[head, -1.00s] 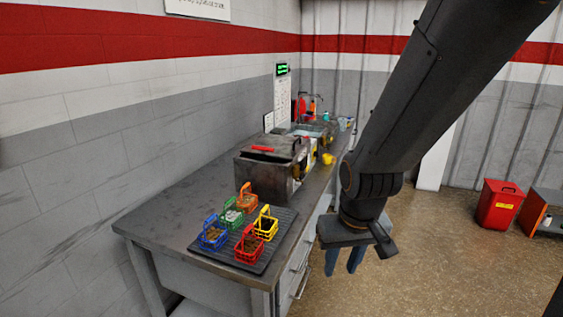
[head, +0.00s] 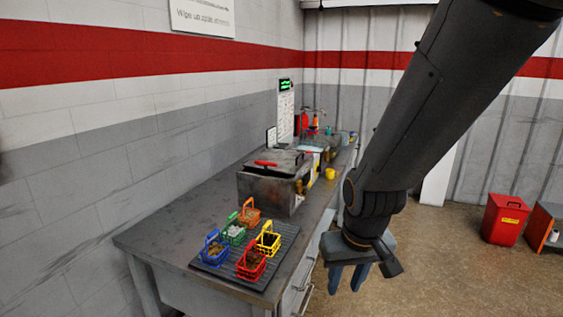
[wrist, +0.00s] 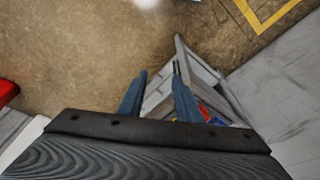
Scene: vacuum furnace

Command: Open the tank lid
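The tank (head: 272,186) is a dark grey metal box standing on the workbench, left of my arm in the head view. Its lid (head: 277,160) lies on top and looks shut, with a red handle (head: 266,163) on it. My gripper (head: 346,279) points down beside the bench's front edge, to the right of and nearer than the tank. Its two blue-grey fingers are apart with nothing between them. They also show in the wrist view (wrist: 155,95), above the floor and the bench end. The tank is not clearly seen in the wrist view.
Several coloured wire baskets stand on a dark ribbed mat (head: 209,264) at the near end of the workbench (head: 165,238). A yellow cup (head: 330,174) stands beyond the tank. A red bin (head: 505,219) is on the floor at right. The floor between is open.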

